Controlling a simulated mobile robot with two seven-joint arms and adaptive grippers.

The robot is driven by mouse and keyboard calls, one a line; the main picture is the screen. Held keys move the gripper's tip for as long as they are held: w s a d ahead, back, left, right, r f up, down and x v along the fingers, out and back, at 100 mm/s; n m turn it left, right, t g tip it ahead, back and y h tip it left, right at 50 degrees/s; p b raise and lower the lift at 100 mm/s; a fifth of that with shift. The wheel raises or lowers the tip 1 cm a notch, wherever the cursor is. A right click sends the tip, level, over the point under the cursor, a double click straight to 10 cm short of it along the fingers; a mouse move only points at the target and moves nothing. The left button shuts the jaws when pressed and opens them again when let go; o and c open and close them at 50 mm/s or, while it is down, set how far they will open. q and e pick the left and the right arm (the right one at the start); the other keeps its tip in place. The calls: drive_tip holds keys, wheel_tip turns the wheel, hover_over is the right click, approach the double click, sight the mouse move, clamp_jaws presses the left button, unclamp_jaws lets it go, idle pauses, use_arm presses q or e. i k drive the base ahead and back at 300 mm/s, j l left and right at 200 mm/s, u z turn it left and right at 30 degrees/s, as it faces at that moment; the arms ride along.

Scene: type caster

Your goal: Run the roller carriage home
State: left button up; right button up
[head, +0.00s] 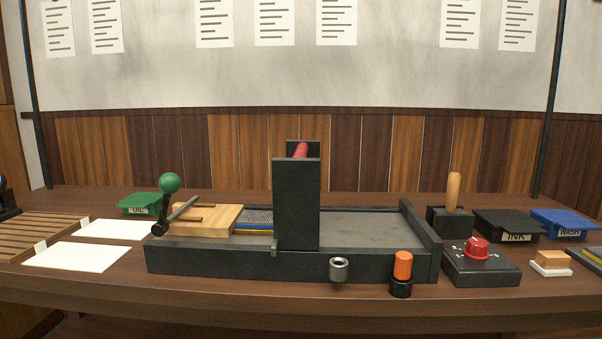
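The roller carriage (297,205) is a tall dark frame standing upright across the press bed, about mid-length. A red roller (300,150) shows between its upper plates. The dark press bed (240,262) lies lengthwise on the table; its right part (370,229) is bare up to a raised end wall (421,228). Left of the carriage are a grey type form (258,216) with blue and yellow edges and a light wooden block (204,221). A lever with a green ball (169,182) stands at the left end. Neither of my grippers is in view.
A metal knob (339,269) and an orange-capped knob (402,272) stick out in front. A red dial box (481,262), ink tin (508,225), wash tin (565,223) and wooden-handled tool (453,195) stand right. White sheets (82,256) and an oil tin (139,203) lie left.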

sight(296, 177)
drive_tip(key=k+l+u, duration=0.2)
drive_tip(key=l, duration=0.35)
drive_tip(key=k+l+u, duration=0.2)
drive_tip(key=k+l, duration=0.15)
drive_tip(key=k+l+u, duration=0.2)
drive_tip(key=k+l, duration=0.15)
drive_tip(key=l, duration=0.2)
